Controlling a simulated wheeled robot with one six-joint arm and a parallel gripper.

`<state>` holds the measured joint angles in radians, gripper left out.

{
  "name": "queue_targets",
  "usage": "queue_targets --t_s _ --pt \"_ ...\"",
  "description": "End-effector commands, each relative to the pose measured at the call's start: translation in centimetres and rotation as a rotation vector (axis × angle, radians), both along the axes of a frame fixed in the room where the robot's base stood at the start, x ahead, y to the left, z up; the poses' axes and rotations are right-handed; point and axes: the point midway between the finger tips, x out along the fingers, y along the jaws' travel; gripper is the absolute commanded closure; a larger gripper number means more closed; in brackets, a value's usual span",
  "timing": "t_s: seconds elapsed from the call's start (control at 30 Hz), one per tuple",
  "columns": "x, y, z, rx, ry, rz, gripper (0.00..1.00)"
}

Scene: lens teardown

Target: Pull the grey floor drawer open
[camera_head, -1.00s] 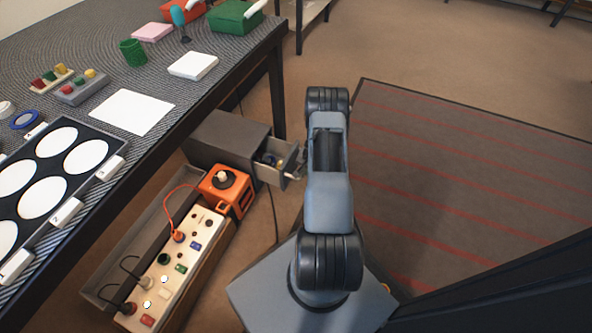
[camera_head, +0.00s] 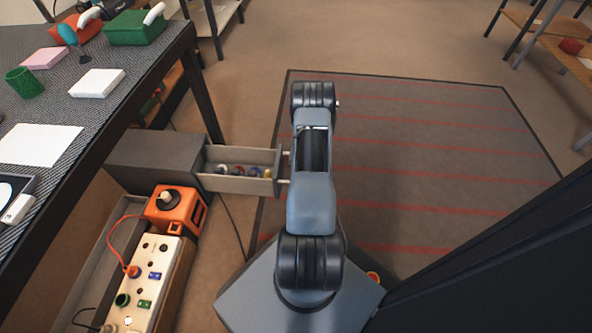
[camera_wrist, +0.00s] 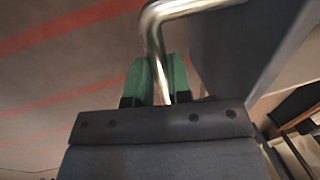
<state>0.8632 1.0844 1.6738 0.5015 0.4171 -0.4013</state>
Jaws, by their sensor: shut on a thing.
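The grey floor drawer (camera_head: 236,185) stands pulled out of its dark grey cabinet (camera_head: 155,162) on the floor beside the table. Several small coloured items (camera_head: 245,171) lie inside it. My gripper (camera_wrist: 160,78) shows in the wrist view with green fingers shut on the bent metal handle (camera_wrist: 152,32) of the drawer. The drawer front (camera_wrist: 235,50) fills the upper right of the wrist view. In the head view my arm hides the fingers and most of the handle.
The table (camera_head: 120,110) stands at the left. A dark mat with red stripes (camera_head: 420,150) covers open floor at the right.

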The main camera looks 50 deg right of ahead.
Motion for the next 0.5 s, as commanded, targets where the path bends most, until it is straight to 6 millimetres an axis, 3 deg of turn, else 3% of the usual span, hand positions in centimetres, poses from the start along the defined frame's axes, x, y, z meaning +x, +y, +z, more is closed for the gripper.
queue_targets --t_s 0.47,0.5 --pt "-0.18 0.04 0.01 0.001 0.001 0.007 1.0" --pt "-0.17 0.06 0.01 0.002 0.002 0.008 0.78"
